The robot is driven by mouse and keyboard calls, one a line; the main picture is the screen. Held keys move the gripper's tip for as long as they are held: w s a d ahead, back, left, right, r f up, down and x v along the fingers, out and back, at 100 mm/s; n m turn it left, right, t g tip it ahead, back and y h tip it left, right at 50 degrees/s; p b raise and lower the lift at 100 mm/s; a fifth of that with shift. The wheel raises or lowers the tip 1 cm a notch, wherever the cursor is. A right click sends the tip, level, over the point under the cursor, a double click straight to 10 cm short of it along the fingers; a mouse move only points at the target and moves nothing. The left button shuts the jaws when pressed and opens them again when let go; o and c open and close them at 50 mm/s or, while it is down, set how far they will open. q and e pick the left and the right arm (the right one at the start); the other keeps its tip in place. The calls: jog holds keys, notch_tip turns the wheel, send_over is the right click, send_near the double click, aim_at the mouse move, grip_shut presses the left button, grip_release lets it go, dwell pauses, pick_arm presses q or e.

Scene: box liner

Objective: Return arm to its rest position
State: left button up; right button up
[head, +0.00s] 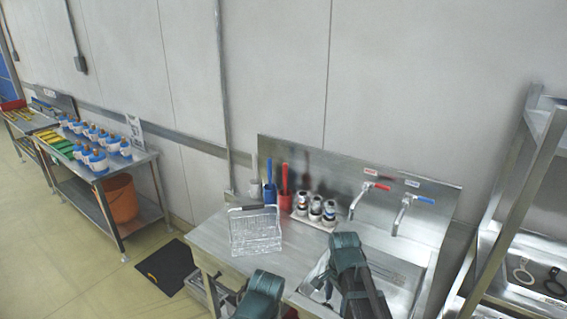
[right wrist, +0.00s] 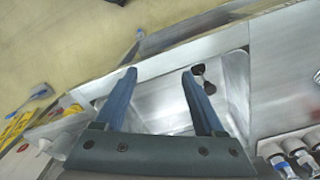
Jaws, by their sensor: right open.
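My right gripper (right wrist: 158,75) is open, with its two blue fingers spread and nothing between them. In the right wrist view it hangs over the steel sink basin (right wrist: 165,112). In the head view my right arm reaches over the sink (head: 403,276), and its dark links hide part of the basin. My left arm shows at the bottom of the head view, left of the right arm, near the counter's front edge. Its gripper is mostly hidden and its jaws cannot be made out.
A wire basket (head: 255,232) stands on the counter (head: 208,238) left of the sink. Several bottles (head: 315,210), a red container (head: 285,201) and two taps stand along the back. A metal rack (head: 500,200) rises at the right. Small dark round things (right wrist: 204,80) show in the basin.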

jog(key=s+a+f+n+b, duration=0.4)
jog(key=s+n, duration=0.2)
jog(key=n, duration=0.2)
jog(key=s+a+f+n+h+b, duration=0.1)
jog(key=s+a+f+n+b, duration=0.3)
jog(key=s+n, duration=0.3)
jog(key=shift+s+a+f+n+b, duration=0.15)
jog(key=shift+a+f+n+b, duration=0.2)
jog(key=shift+a+n, duration=0.2)
